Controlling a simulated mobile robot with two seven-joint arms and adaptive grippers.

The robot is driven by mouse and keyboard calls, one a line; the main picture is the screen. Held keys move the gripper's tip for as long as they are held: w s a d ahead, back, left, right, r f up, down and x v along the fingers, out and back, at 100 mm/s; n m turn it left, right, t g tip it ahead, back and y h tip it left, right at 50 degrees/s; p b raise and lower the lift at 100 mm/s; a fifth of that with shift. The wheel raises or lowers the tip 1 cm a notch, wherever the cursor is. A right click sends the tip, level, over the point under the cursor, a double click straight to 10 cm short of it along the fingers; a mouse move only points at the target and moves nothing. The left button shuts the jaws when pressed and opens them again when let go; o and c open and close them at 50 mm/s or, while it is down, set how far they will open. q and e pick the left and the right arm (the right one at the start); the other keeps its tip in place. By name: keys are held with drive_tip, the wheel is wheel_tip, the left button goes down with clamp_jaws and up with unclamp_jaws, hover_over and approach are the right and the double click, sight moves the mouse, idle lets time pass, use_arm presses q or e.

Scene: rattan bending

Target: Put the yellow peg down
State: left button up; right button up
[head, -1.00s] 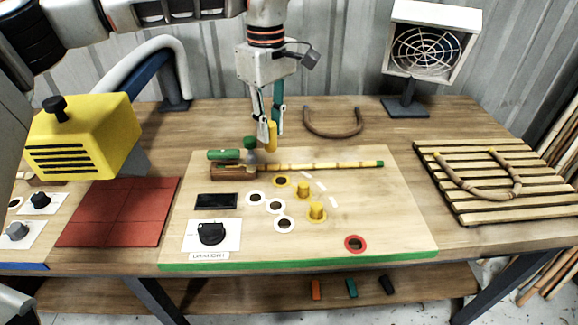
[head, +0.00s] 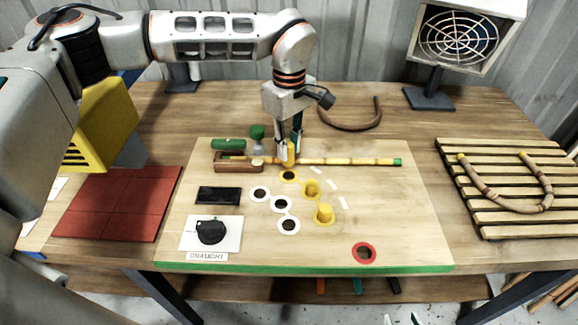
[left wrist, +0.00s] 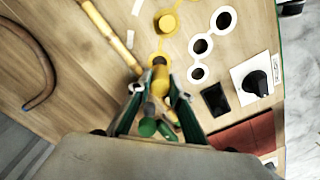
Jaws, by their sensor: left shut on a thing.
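My left gripper (head: 289,153) is shut on a yellow peg (head: 291,152), held roughly upright just behind the yellow-ringed hole (head: 289,176) in the board. In the left wrist view, the peg (left wrist: 160,84) sits between the fingers (left wrist: 152,92), with its end by the yellow ring (left wrist: 157,57). Whether the peg touches the board is unclear. Two other yellow pegs stand in the board, one farther back (head: 312,187) and one nearer (head: 324,212). My right gripper (head: 401,318) shows only its fingertips at the bottom edge, apart, with nothing visible between them.
A bamboo rod (head: 345,162) lies across the board beside the held peg, running from a wooden block (head: 238,167). White-ringed holes (head: 260,194) and a red-ringed hole (head: 364,252) are in front.

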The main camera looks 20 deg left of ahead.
sight(289, 166)
use_arm(q)
drive_tip(key=shift+f, duration=3.6)
drive_tip(key=shift+f, duration=0.15)
drive_tip(key=o, duration=0.9)
wheel_tip(289, 166, up, 12)
drive_tip(key=shift+r, duration=0.15)
